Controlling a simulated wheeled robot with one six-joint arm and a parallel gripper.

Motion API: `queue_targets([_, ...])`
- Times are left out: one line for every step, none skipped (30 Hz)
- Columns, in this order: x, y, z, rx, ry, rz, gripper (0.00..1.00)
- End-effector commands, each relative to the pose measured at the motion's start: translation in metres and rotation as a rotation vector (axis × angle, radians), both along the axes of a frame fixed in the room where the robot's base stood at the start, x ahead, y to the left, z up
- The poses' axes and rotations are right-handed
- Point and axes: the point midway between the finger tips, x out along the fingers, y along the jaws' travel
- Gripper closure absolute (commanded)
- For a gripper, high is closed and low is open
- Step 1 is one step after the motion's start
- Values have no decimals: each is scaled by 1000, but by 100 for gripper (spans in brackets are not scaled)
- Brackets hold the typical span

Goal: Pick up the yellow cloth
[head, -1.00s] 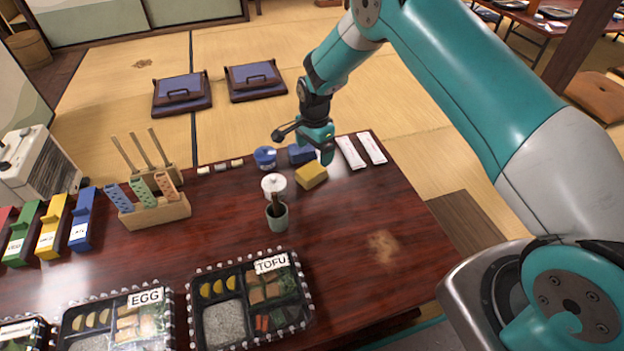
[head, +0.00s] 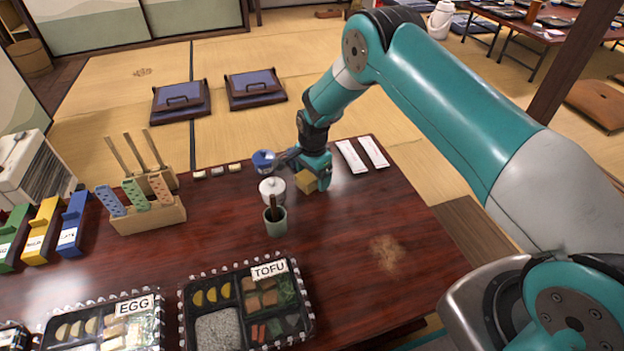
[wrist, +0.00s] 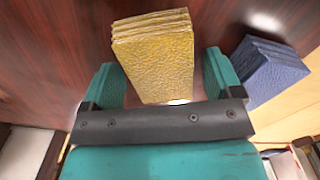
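The yellow cloth (head: 305,182) is a folded block on the dark table. In the wrist view the yellow cloth (wrist: 155,55) stands between the two teal fingers, with its layered folded edge at the far end. My gripper (head: 318,180) is low over the cloth and hides part of it in the head view. In the wrist view my gripper (wrist: 162,75) is open, with a finger on each side of the cloth and a visible gap at both sides.
A folded blue cloth (wrist: 268,70) lies just right of the right finger in the wrist view. Two white packets (head: 362,154) lie right. The front right table is clear.

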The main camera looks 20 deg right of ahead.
Motion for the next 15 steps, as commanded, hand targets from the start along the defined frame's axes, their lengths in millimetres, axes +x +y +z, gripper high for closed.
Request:
queue_targets([0,0,0,0,0,0,27])
queue_targets([0,0,0,0,1,0,34])
queue_targets([0,0,0,0,1,0,43])
queue_targets([0,0,0,0,1,0,50])
queue_targets([0,0,0,0,1,0,57])
queue_targets([0,0,0,0,1,0,61])
queue_targets([0,0,0,0,1,0,62])
queue_targets([0,0,0,0,1,0,65])
queue_targets([0,0,0,0,1,0,65])
queue_targets([0,0,0,0,1,0,65])
queue_targets([0,0,0,0,1,0,65])
queue_targets([0,0,0,0,1,0,65])
queue_targets([0,0,0,0,1,0,65])
queue_targets([0,0,1,0,1,0,65])
queue_targets([0,0,2,0,1,0,65])
